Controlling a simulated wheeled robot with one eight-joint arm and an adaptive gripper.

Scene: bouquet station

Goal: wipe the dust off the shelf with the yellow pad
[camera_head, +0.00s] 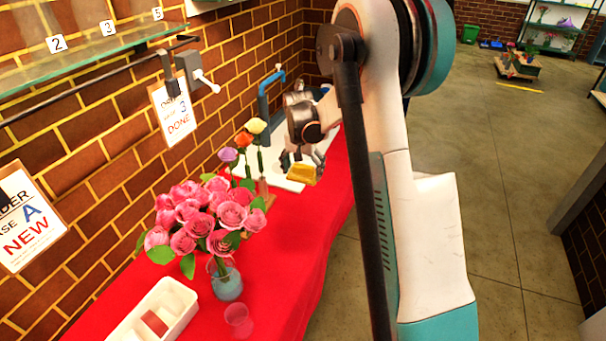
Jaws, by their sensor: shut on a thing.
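My gripper (301,161) is shut on the yellow pad (303,174). It holds the pad over the far part of the red-covered table, near a white board or tray. I cannot tell whether the pad touches anything below. A glass shelf (95,57) runs along the brick wall at the upper left, with number cards 2, 3 and 5 above it. My gripper is well to the right of this shelf and lower. I cannot make out dust on the shelf from here.
A glass vase (228,284) of pink roses (205,217) stands on the red table (293,262). Several single flowers stand behind it. A blue tap (264,104) rises farther back.

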